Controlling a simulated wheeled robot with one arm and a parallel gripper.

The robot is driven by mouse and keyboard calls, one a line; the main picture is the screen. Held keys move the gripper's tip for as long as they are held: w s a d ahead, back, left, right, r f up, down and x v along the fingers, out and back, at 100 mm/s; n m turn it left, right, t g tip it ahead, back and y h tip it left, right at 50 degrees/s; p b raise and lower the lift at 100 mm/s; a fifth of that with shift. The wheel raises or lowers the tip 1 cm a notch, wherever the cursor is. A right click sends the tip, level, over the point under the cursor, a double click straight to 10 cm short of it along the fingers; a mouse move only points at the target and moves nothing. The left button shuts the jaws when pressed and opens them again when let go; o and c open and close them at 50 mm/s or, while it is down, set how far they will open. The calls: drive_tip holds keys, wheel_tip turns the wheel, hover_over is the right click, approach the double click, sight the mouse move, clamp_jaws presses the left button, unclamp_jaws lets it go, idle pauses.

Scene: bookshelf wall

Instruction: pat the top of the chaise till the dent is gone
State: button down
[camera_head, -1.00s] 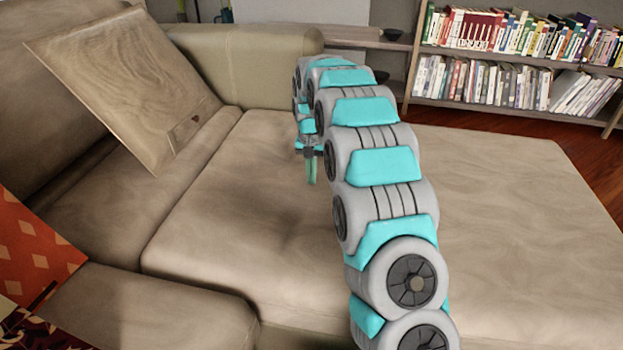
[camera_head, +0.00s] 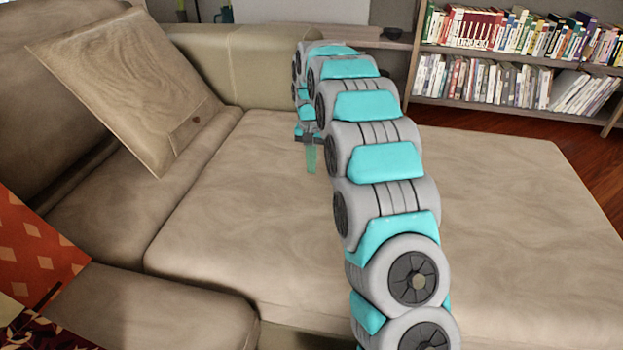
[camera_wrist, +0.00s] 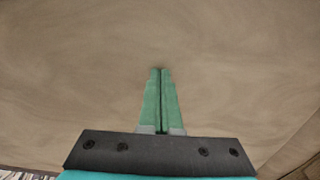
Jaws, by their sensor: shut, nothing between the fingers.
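The beige chaise (camera_head: 240,222) fills the middle of the head view, its broad top running to the right behind my arm. Its top looks smooth with faint mottled shading, and I make out no clear dent; my arm hides part of it. My gripper (camera_head: 312,170) points down over the far middle of the top, its green fingers shut and empty. In the wrist view the two green fingers (camera_wrist: 161,72) lie side by side against the plain brown chaise surface (camera_wrist: 70,65). I cannot tell whether the tips touch it or hang just above.
A tan cushion (camera_head: 130,85) leans on the backrest at the left. A red patterned pillow (camera_head: 35,250) lies at the lower left. A padded armrest (camera_head: 235,65) stands behind the chaise. A bookshelf (camera_head: 510,103) stands at the back right. The chaise top is otherwise clear.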

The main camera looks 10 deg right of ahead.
drive_tip(key=shift+f, duration=1.35)
drive_tip(key=shift+r+p, duration=0.5)
drive_tip(key=shift+r, duration=1.45)
drive_tip(key=shift+r+p, duration=0.6)
drive_tip(key=shift+r, duration=0.9)
